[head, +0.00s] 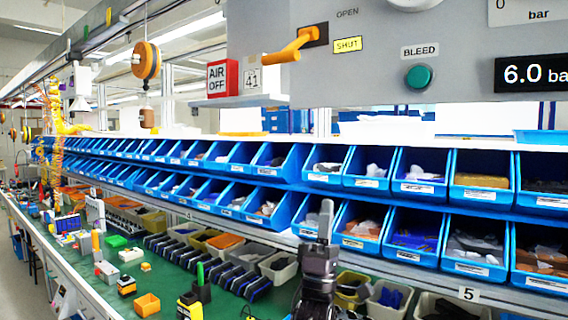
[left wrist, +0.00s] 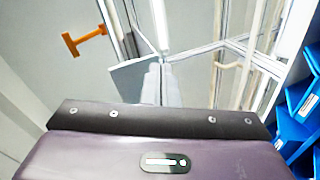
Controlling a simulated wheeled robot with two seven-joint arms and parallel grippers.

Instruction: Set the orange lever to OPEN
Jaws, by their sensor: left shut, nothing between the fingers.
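The orange lever (head: 292,47) sticks out from a grey panel (head: 400,75) at the upper middle of the head view. Its handle points left and slightly down from a dark slot. An OPEN label (head: 347,13) is above, beside the slot, and a yellow SHUT label (head: 348,44) is just right of the lever. The lever also shows in the left wrist view (left wrist: 84,40) at the upper left. My left gripper (head: 326,207) is upright, shut and empty, below the lever in the picture and apart from it. My right gripper is out of view.
The panel also carries a green BLEED button (head: 419,77) and a pressure display (head: 533,75). A red and white AIR OFF sign (head: 222,78) is left of it. Rows of blue bins (head: 420,190) stand behind my gripper. A green bench (head: 150,275) with small items runs left.

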